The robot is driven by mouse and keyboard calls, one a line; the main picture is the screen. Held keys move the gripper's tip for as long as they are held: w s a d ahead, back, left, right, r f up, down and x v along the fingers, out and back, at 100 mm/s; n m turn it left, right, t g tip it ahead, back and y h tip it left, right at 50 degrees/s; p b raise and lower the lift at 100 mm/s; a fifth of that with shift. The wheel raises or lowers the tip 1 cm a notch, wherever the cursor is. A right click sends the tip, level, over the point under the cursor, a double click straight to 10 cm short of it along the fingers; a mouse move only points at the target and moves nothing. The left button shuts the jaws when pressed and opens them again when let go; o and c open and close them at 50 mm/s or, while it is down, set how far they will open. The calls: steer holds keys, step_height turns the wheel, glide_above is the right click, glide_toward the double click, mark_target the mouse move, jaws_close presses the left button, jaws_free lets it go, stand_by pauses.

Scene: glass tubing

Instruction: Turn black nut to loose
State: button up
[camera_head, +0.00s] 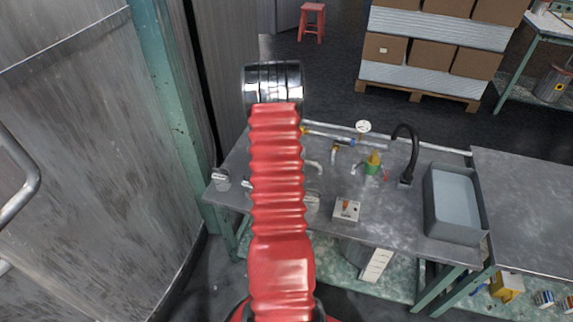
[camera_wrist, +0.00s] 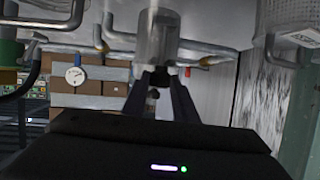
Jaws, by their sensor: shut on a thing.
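My gripper (camera_wrist: 161,84) shows in the wrist view, with its two dark fingers pointing up to the lower end of a clear glass tube (camera_wrist: 158,38). The fingers are closed on a small dark piece, the black nut (camera_wrist: 160,77), at that end of the tube. The fingers hide most of the nut, and its thread and turn angle cannot be made out. In the head view my red arm covers the middle of the workbench (camera_head: 400,212) and hides the gripper and the nut.
Grey pipes (camera_wrist: 215,50) run close behind the tube. On the bench, a gauge (camera_head: 363,127), a black curved tap (camera_head: 412,147), a green-and-yellow fitting (camera_head: 373,165), a small box (camera_head: 346,209) and a sink (camera_head: 455,205) stand right of my arm. A wall (camera_head: 80,150) is at left.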

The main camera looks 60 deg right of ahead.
steer(key=shift+s+d+n+t+y, duration=0.15)
steer(key=shift+s+n+t+y, duration=0.1)
steer(key=shift+n+t, duration=0.3)
steer(key=shift+s+d+n+t+y, duration=0.1)
steer(key=shift+n+t+y, duration=0.15)
steer(key=shift+n+t, duration=0.6)
steer(key=o, duration=1.1)
steer(key=shift+y, duration=0.3)
